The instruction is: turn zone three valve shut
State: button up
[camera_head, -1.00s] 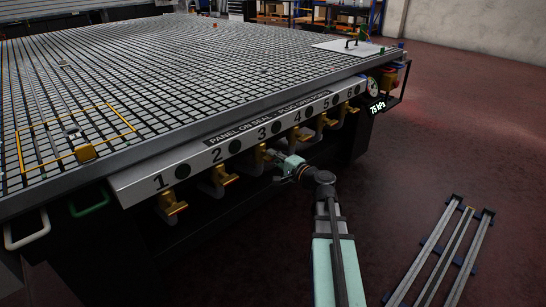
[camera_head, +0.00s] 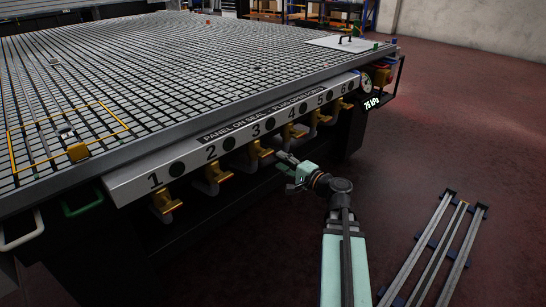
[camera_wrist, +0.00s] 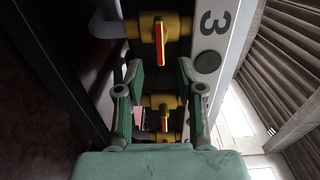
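The zone three valve (camera_head: 260,150) is a brass-yellow valve under the panel number 3. In the wrist view the valve (camera_wrist: 145,24) shows at the top, beside the number 3. Its red-and-yellow handle (camera_wrist: 160,44) lies crosswise to the grey pipe. My gripper (camera_head: 281,158) is to the right of this valve in the head view, apart from it. In the wrist view my gripper (camera_wrist: 160,80) has its fingers spread, with nothing held between them. The handle lies beyond the fingertips.
The valve row hangs under the numbered panel (camera_head: 141,182) along the grid table's (camera_head: 150,75) edge. The zone four valve (camera_head: 293,130) is close to my gripper. A gauge (camera_head: 367,83) and a 75 kPa display (camera_head: 373,103) are at the far right. Rails (camera_head: 430,250) lie on the floor.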

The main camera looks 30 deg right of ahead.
jog(key=shift+v, duration=2.25)
